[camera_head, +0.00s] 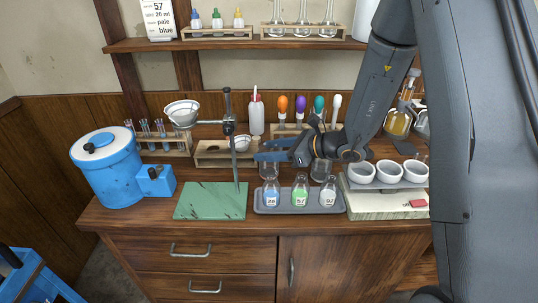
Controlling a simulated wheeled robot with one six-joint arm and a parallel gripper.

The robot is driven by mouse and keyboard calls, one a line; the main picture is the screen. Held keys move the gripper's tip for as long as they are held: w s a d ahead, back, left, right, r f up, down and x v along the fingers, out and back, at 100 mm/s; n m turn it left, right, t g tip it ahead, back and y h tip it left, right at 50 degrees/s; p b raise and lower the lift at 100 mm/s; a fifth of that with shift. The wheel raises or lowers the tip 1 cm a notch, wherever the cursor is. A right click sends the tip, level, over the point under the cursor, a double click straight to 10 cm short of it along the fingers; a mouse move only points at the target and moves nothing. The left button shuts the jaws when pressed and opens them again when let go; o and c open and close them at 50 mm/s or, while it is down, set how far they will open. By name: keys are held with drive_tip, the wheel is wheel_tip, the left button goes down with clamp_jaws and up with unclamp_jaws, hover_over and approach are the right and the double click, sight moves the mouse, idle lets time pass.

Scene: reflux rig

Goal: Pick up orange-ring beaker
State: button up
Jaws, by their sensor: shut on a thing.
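My gripper (264,152) reaches in from the right with its blue fingers pointing left, above the back of the grey tray. It is shut on a clear glass beaker (268,171), whose lower part shows just under the fingers. The fingers hide the beaker's upper part, and I cannot make out an orange ring on it. Whether its base touches the bench is hard to tell. Another clear glass vessel (319,172) stands to the right, below my wrist.
A grey tray (262,209) holds three labelled flasks in front. White cups (388,172) stand at right; droppers (283,104) stand behind. A blue pot (108,172) is at left.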

wheel_tip(320, 180, up, 10)
drive_tip(key=b, duration=0.2)
drive_tip(key=shift+f, duration=0.25)
